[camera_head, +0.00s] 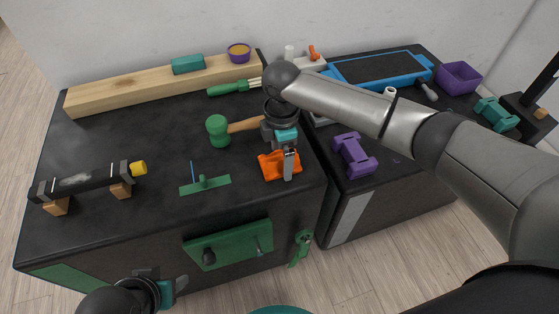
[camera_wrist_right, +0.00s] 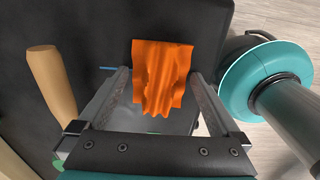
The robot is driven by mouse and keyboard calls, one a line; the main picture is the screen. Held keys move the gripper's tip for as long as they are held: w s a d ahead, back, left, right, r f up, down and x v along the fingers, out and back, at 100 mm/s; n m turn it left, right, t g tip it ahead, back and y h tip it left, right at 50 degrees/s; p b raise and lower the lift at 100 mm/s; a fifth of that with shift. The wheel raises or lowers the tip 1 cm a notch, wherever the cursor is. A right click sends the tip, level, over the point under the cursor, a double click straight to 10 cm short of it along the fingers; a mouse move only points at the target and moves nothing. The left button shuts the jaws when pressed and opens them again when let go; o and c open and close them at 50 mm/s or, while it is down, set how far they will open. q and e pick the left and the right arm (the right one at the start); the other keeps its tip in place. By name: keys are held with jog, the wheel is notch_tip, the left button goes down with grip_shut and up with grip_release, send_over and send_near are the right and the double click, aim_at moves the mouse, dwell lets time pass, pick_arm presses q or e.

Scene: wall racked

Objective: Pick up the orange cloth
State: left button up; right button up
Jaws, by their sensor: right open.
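The orange cloth (camera_head: 268,163) lies crumpled on the black worktop near its front right edge. My right gripper (camera_head: 287,164) is right over it, pointing down, and hides part of it. In the right wrist view the cloth (camera_wrist_right: 162,65) shows between the two spread fingers of my right gripper (camera_wrist_right: 160,78), with a gap on each side. The gripper is open; I cannot tell how far its tips are above the worktop. My left gripper (camera_head: 172,289) is low at the front left, away from the cloth; its jaws are not clear.
A green mallet (camera_head: 217,129) with a wooden handle lies just behind the cloth. A green T-shaped piece (camera_head: 205,185) is to its left. A purple dumbbell (camera_head: 353,155) is on the right-hand unit. A black bar on wooden blocks (camera_head: 82,181) stands at left.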

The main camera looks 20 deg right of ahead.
aim_at(281, 155)
jog(key=shift+c, duration=0.2)
jog(key=c, duration=1.1)
jog(key=shift+r, duration=0.1)
jog(key=shift+r, duration=0.35)
notch_tip(281, 155, up, 7)
jog(key=p, duration=0.4)
pick_arm(q)
jog(key=s+a+f+g+p, duration=0.1)
jog(key=s+a+f+p, duration=0.1)
jog(key=f, duration=0.6)
jog(key=s+a+f+g+p, duration=0.1)
jog(key=s+f+p, duration=0.2)
jog(key=f, duration=0.6)
jog(key=shift+s+a+f+y, duration=0.2)
jog(key=shift+s+a+y, duration=0.15)
jog(key=shift+s, duration=0.85)
pick_arm(e)
jog(key=shift+r, duration=6.1)
